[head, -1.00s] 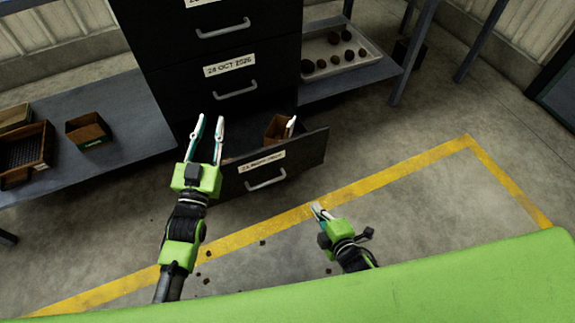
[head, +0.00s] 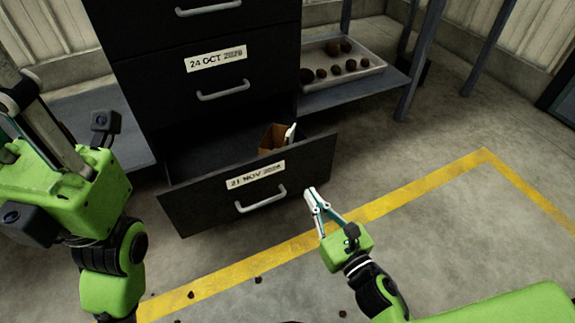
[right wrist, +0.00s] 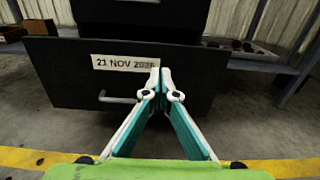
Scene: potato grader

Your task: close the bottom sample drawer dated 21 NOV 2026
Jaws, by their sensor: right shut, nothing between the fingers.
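The bottom drawer (head: 305,168), labelled 21 NOV 2026, stands pulled out from the black cabinet, with a brown box inside near its right end. Its grey bar handle (head: 262,200) is below the label. The drawer front (right wrist: 60,75) also fills the middle of the right wrist view. My right gripper (head: 312,196) is shut and empty, in front of the drawer's right half, right of the handle. Its tips overlap the front in the wrist view; contact cannot be told. My left gripper (head: 40,110) is at the far left, near the camera, its fingers partly cut off.
The closed 24 OCT 2026 drawer (head: 165,83) is above. A bench at right holds a tray (head: 375,70) of potatoes; another bench (head: 85,105) is at left. The floor in front is open, with a yellow line (head: 400,200) and several small crumbs.

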